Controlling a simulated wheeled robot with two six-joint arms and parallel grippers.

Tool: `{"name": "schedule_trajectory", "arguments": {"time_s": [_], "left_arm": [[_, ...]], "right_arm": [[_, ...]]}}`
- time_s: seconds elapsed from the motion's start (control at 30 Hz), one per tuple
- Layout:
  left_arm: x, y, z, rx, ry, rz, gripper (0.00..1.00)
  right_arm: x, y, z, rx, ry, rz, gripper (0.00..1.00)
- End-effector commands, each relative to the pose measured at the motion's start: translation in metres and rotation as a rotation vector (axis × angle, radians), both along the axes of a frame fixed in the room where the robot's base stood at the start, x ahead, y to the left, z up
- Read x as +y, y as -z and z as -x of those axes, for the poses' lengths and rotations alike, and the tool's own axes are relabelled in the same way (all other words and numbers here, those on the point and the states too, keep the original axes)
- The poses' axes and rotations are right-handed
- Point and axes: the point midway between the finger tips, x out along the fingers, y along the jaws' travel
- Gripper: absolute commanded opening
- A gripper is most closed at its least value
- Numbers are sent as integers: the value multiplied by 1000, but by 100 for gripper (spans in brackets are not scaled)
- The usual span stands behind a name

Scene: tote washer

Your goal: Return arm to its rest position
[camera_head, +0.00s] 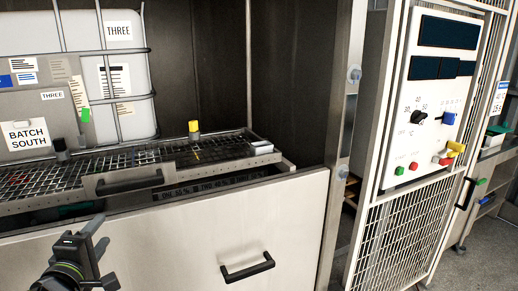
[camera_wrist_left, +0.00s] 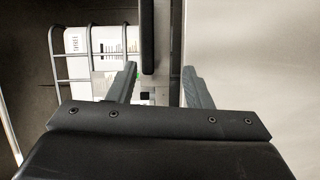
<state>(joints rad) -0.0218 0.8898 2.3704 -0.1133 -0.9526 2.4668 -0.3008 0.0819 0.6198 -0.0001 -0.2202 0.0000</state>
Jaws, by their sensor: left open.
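My left gripper (camera_head: 98,236) is at the lower left of the head view, in front of the cream front panel. It is open, with nothing between its fingers. In the left wrist view its two grey fingers (camera_wrist_left: 158,82) stand apart, and a dark handle bar shows beyond the gap between them. In the head view the black handle (camera_head: 128,181) of the mesh tray (camera_head: 60,192) lies above and beyond the gripper, apart from it. My right gripper is not in view.
A caged white container (camera_head: 178,75) stands behind the tray; it also shows in the left wrist view (camera_wrist_left: 75,42). The cream panel (camera_head: 180,230) has a black handle (camera_head: 247,267). A control panel (camera_head: 435,100) with buttons and a mesh guard (camera_head: 400,235) stand at right.

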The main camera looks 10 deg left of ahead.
Motion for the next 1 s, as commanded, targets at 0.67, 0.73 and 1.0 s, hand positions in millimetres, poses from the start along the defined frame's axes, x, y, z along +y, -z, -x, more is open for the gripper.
{"name": "schedule_trajectory", "arguments": {"time_s": [0.67,0.73,1.0], "left_arm": [[-20,197,122,816,170,-763,45],[-26,213,139,894,241,-835,45],[-57,263,207,1127,590,-1076,45]], "right_arm": [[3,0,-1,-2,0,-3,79],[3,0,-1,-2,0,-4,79],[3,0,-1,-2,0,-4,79]]}}
